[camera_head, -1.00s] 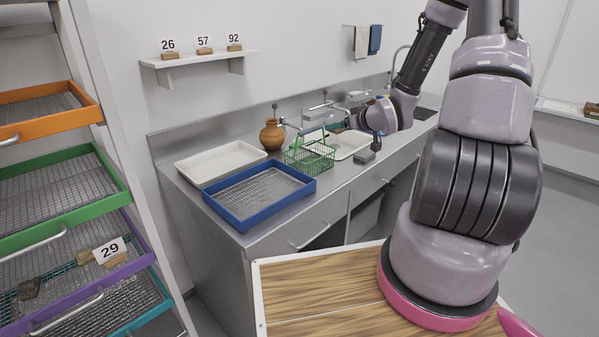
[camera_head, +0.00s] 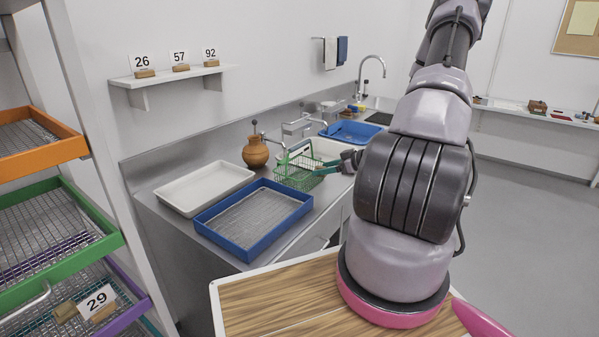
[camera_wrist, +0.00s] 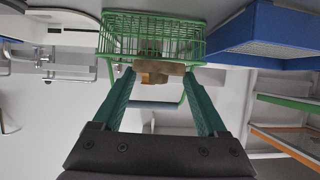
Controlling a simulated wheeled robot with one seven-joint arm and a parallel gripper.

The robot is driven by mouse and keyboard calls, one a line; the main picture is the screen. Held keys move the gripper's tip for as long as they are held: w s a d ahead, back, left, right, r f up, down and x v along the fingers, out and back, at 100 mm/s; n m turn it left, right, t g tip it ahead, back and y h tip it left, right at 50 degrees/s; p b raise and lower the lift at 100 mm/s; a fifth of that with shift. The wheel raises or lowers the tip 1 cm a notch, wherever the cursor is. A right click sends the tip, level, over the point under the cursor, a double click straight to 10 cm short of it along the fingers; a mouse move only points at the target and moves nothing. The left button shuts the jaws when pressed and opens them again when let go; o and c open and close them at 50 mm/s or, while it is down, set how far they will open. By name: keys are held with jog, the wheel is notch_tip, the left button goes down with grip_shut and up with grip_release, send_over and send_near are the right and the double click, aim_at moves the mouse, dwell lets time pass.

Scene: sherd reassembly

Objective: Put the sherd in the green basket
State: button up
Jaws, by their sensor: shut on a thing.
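The green basket (camera_head: 297,178) is a wire basket standing on the metal counter, in front of the brown jug. It also shows in the wrist view (camera_wrist: 118,42), upside down at the top, with its handle below. My gripper (camera_wrist: 160,73) has its teal fingers on either side of a brown sherd (camera_wrist: 152,67) and is shut on it. The sherd overlaps the basket's rim in the wrist view. I cannot tell whether it is over or inside the basket. In the head view my gripper (camera_head: 322,170) is at the basket's right side, and the sherd is hidden.
A blue mesh tray (camera_head: 240,253) and a white tray (camera_head: 178,203) stand left of the basket. The brown jug (camera_head: 255,152) and taps are close behind it. A blue basin (camera_head: 352,131) is further back. A rack with an orange tray (camera_head: 70,150) and a green tray (camera_head: 110,240) stands left.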

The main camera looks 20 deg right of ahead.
jog(key=w+a, duration=0.1)
jog(key=w, duration=0.1)
jog(key=w+a, duration=0.4)
jog(key=w, duration=0.1)
jog(key=f, duration=0.2)
jog(key=w+f, duration=0.1)
jog(key=shift+a+f, duration=0.2)
jog(key=shift+a, duration=0.1)
jog(key=shift+f, duration=0.15)
jog(key=shift+f, duration=0.35)
jog(key=shift+f, duration=0.15)
jog(key=o, duration=1.3)
jog(key=shift+s+f, duration=0.1)
